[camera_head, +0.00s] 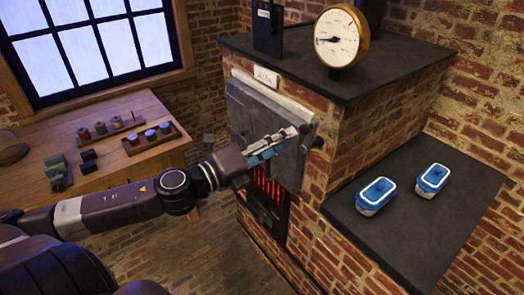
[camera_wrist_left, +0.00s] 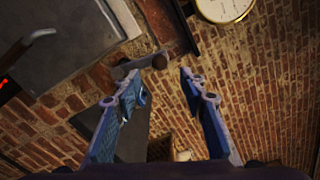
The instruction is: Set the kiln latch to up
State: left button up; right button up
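The brick kiln (camera_head: 365,130) has a grey metal door (camera_head: 250,112), shut over its front; the door also shows in the left wrist view (camera_wrist_left: 70,35). A short grey latch lever with a dark round knob (camera_wrist_left: 160,61) sticks out past the door's edge in that view. In the head view only the dark knob (camera_head: 317,143) shows clearly at the door's right edge. My left gripper (camera_head: 276,143) is in front of the door, left of the knob. In the wrist view its fingers (camera_wrist_left: 163,88) are apart, with nothing between them; the knob is beyond the tips. My right gripper is not in view.
A round gauge (camera_head: 338,38) stands on the kiln's dark top. Two blue lidded dishes (camera_head: 377,194) (camera_head: 433,178) rest on a dark side shelf (camera_head: 400,232). A red glow (camera_head: 268,187) shows below the door. A wooden table (camera_head: 110,108) with small jars stands at left.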

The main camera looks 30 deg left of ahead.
pick_arm(q)
jog(key=shift+v, duration=2.75)
